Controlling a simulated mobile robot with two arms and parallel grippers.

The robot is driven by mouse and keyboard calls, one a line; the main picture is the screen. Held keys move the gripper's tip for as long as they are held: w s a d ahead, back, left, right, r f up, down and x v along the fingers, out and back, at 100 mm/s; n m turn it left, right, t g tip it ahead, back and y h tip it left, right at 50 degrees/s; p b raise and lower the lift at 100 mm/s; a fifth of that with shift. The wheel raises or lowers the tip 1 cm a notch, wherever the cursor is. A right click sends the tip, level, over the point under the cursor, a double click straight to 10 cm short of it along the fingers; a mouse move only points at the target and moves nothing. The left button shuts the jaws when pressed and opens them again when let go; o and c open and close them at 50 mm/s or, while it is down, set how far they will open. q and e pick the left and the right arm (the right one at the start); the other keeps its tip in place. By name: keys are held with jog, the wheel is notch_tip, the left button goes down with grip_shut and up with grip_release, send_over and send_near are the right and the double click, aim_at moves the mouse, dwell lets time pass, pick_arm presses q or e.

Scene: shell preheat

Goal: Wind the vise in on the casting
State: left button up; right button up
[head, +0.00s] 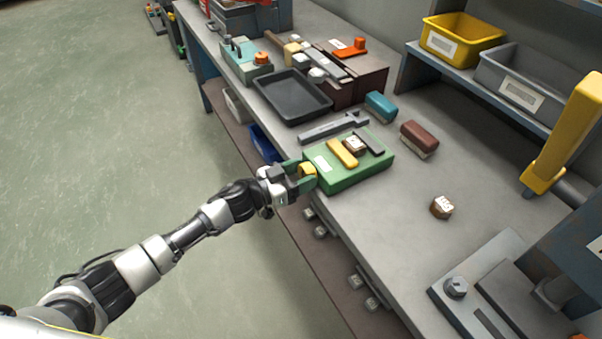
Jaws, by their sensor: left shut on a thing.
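The green vise (372,170) sits at the front edge of the bench. On top it has a yellow jaw (341,153) and a dark jaw (369,141). The casting (355,144), a small brown block with a pale marked face, sits between the jaws; whether both touch it I cannot tell. My left gripper (303,174) is at the vise's front left side, shut on its yellow knob (308,169). The fingers partly hide the knob. My right gripper is not in view.
A wrench (332,128) lies behind the vise, with a black tray (291,97) beyond. A teal block (380,106), a maroon block (419,137) and another small marked brown block (441,207) lie around it. A press with a yellow lever (570,130) stands right.

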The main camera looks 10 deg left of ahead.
pick_arm(q)
jog(key=shift+s+m, duration=0.15)
jog(key=shift+m, duration=3.15)
jog(key=o, duration=0.9)
jog(key=shift+b+v, duration=0.35)
jog(key=shift+v, duration=5)
